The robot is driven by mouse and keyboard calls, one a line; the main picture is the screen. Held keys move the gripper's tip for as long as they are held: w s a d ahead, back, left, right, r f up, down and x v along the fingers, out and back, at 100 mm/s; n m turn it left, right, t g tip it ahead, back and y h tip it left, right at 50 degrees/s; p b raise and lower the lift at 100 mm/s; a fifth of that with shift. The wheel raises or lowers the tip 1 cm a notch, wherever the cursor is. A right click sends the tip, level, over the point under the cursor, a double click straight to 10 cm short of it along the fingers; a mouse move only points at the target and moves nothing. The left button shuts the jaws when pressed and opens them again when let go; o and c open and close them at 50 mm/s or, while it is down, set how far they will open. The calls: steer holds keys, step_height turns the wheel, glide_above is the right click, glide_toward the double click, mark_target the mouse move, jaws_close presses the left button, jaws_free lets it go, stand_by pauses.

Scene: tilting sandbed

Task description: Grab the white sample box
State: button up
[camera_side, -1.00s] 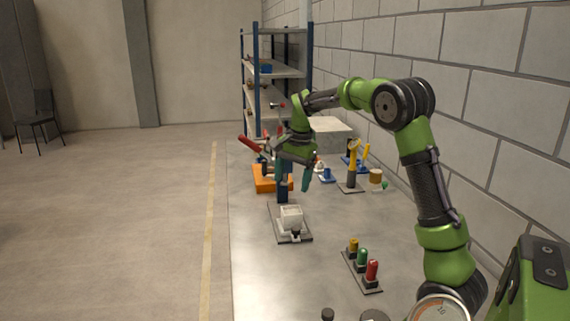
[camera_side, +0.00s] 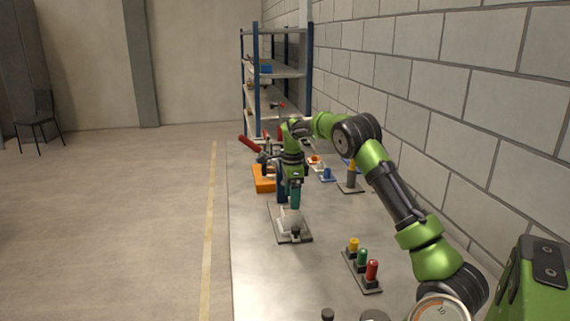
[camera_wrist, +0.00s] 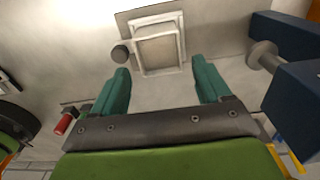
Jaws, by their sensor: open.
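The white sample box (camera_side: 287,220) sits on a flat grey plate (camera_side: 305,238) on the table, partly hidden behind my gripper in the side view. My gripper (camera_side: 295,205) points down over it, with its teal fingers at or just above the box; the side view does not show the exact gap. In the wrist view, my gripper (camera_wrist: 160,66) is open, its two fingers spread apart with nothing between them. The box (camera_wrist: 158,50) appears just beyond the fingertips, roughly centred between them.
A dark blue post (camera_side: 281,190) stands close behind the box; a dark blue block (camera_wrist: 297,98) fills the right of the wrist view. An orange block (camera_side: 263,183) is farther back. Several coloured pegs (camera_side: 362,262) stand in front at right. The front left table is clear.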

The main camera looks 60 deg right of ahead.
mark_target(292, 218)
step_height(292, 218, down, 8)
steer(key=shift+a+r, duration=0.1)
steer(key=shift+r, duration=0.1)
steer(key=shift+c, duration=0.2)
steer(key=c, duration=0.9)
steer(key=shift+r, duration=0.15)
